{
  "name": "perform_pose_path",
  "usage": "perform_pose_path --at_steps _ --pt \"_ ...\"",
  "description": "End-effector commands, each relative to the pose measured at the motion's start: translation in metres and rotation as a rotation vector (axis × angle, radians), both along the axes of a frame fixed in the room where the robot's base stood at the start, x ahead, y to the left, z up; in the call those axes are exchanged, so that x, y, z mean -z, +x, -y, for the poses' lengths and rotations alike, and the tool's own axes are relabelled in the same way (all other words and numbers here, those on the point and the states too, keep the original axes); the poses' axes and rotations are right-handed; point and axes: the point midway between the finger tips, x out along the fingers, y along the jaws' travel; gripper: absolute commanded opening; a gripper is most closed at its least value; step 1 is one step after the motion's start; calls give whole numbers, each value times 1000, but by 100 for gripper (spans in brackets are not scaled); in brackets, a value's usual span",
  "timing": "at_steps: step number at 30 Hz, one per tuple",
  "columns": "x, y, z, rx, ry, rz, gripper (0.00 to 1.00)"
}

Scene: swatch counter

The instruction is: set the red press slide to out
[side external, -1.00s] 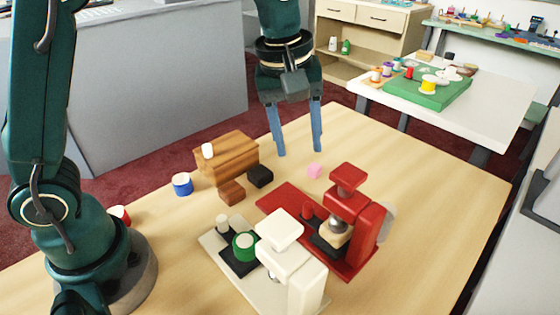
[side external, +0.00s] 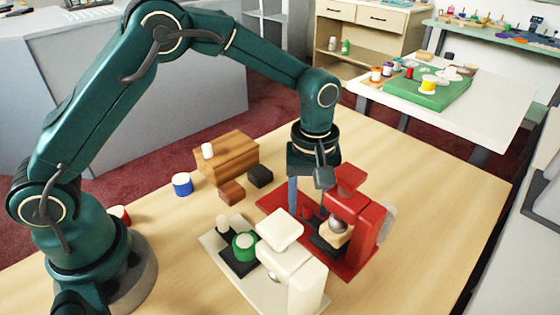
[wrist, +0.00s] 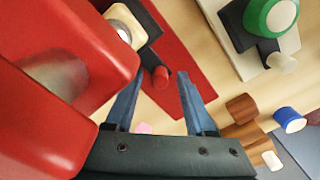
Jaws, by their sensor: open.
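The red press (side external: 368,225) stands on a red base plate (side external: 272,200) at the table's right. Its dark slide (side external: 318,240) carries a beige block (side external: 335,237) that sits under the press head. A short red knob (wrist: 160,78) stands at the slide's end. My gripper (side external: 303,212) is open and points down over the base plate, at the knob end of the slide. In the wrist view, my gripper's fingertips (wrist: 158,76) lie to either side of the knob, with gaps. The fingers partly hide the knob in the side view, and I cannot tell their height against it.
A white press (side external: 290,250) with a green spool (side external: 244,247) on its dark slide stands close in front. A wooden block (side external: 228,155), a blue spool (side external: 182,184) and small brown and black blocks lie left.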

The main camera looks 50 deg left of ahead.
Motion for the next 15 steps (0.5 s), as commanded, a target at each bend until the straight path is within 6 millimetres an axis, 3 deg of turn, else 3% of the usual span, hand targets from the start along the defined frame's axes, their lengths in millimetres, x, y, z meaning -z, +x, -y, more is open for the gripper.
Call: perform_pose_path --at_steps 5,9,15 --pt "0 0 0 0 0 0 55" --pt "0 0 0 0 0 0 1" --pt "0 0 0 0 0 0 0"
